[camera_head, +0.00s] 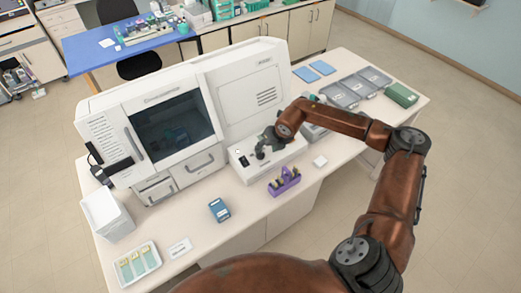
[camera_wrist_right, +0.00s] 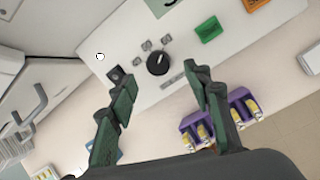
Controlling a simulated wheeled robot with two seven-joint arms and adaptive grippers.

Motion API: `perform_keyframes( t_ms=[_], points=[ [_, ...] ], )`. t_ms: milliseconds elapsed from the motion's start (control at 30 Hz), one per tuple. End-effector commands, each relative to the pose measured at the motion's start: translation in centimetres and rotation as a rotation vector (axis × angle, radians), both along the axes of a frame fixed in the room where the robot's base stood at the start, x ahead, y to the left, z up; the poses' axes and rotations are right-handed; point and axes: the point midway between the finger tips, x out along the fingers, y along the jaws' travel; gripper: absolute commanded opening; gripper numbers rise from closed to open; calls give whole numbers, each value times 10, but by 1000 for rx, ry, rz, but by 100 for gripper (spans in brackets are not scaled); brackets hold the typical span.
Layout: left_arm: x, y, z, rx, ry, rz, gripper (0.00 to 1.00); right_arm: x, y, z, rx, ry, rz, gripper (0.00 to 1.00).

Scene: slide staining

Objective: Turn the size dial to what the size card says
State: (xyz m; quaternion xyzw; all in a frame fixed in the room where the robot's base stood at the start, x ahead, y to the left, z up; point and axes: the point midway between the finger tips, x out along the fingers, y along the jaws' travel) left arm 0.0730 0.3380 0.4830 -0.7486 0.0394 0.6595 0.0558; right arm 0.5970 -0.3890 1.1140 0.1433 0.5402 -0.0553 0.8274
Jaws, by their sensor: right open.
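The size dial (camera_wrist_right: 158,62) is a round black knob with a light pointer mark on the machine's white control panel (camera_wrist_right: 130,52). Small printed marks sit around the dial, too small to read. My right gripper (camera_wrist_right: 160,85) is open and empty, with its dark green fingers spread to either side of the dial in the wrist view. The dial shows just beyond the fingertips, and I see no contact. In the head view my right gripper (camera_head: 265,145) is over the panel and hides part of it. A small white card (camera_head: 180,248) lies on the bench front; its text is unreadable. My left gripper is not in view.
A purple rack (camera_head: 285,181) with vials stands close in front of the panel. A green button (camera_wrist_right: 208,29) and an orange label (camera_wrist_right: 254,4) are beside the dial. A blue box (camera_head: 219,210) and a slide tray (camera_head: 137,263) stand on the bench (camera_head: 200,225).

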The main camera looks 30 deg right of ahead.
Motion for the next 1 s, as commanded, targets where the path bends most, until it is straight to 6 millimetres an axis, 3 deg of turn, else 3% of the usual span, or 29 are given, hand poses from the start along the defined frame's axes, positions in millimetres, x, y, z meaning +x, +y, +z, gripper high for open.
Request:
perform_keyframes(
  t_ms=[200, 300, 433, 700, 767, 1000],
  points=[
    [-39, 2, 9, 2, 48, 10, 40, 15, 5, -31, 3, 2, 3, 45],
    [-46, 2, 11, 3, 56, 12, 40, 20, 6, -43, 4, 1, 1, 45],
    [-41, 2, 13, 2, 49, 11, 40, 24, 5, -53, 3, -1, 0, 45],
    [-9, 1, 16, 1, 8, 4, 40, 25, 4, -57, 2, -1, 0, 45],
    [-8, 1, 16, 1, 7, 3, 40, 25, 4, -57, 2, -1, 0, 45],
    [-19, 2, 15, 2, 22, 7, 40, 25, 4, -57, 2, -1, 0, 29]
  ],
)
